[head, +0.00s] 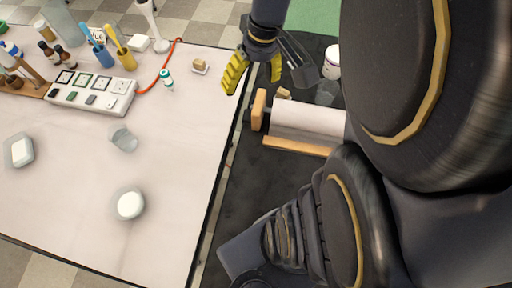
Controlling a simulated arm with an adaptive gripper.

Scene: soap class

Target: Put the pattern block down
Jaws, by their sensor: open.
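My gripper (254,82) is at the top centre of the head view, with its yellow fingers spread apart and nothing seen between them. A small tan block (284,93) shows just to the right of and below the fingers, behind the roll holder; it may be the pattern block. It appears to be on the dark surface, apart from the fingers. Another small tan piece (200,63) sits on a pale base on the white table, left of the gripper. I cannot tell for sure which is the pattern block.
A white roll (308,119) on a wooden holder stands below the gripper. A white jar (332,62) is to the right.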

